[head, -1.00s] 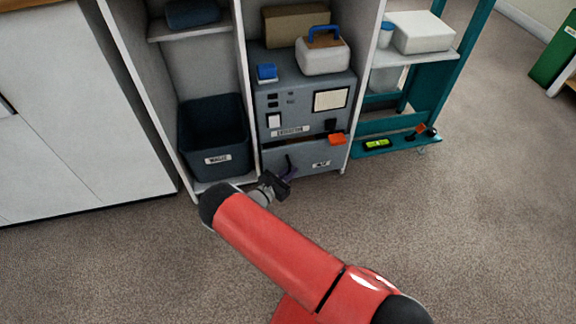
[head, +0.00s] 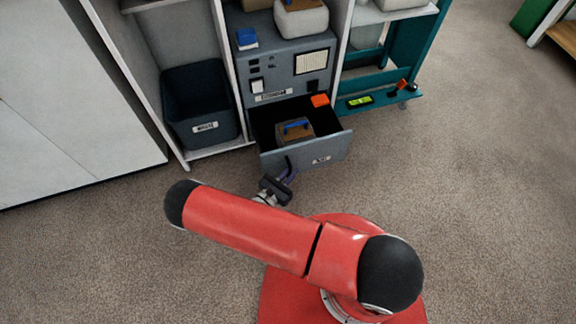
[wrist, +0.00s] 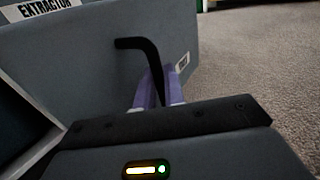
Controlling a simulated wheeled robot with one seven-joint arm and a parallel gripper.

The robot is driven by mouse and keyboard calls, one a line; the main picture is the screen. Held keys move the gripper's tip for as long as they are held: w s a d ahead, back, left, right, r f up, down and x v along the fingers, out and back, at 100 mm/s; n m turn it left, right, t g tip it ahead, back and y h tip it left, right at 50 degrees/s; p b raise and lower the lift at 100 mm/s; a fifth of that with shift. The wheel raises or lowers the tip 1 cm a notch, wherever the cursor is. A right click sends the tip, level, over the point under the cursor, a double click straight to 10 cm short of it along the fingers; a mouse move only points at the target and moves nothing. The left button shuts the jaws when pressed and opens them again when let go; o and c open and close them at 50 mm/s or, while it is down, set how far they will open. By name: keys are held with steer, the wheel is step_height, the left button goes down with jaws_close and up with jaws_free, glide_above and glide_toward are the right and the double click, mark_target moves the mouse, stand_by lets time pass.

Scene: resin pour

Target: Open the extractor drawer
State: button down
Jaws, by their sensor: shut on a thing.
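The grey extractor (head: 277,83) stands in the middle bay of the shelving. Its drawer (head: 325,153) is pulled out at the bottom, and its dark inside shows. A brown box with a blue handle (head: 296,130) sits in the drawer. My gripper (head: 285,172) is at the drawer front, left of its middle. In the wrist view my purple fingers (wrist: 158,88) are shut on the black drawer handle (wrist: 146,46), whose bent bar rises above them. Part of the handle is hidden between the fingers.
A dark labelled bin (head: 200,105) stands in the bay on the left. A teal rack (head: 384,98) with small items on its low shelf is on the right. An orange item (head: 320,100) lies at the extractor's ledge above the drawer. The carpet in front is clear.

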stand_by(0.3)
steer(key=c, duration=1.6)
jaws_free()
steer(key=shift+c, duration=0.2)
steer(key=shift+s+a, duration=0.1)
steer(key=shift+s, duration=0.05)
steer(key=v, duration=0.7)
steer(key=shift+s+a+b, duration=0.2)
steer(key=shift+b, duration=0.25)
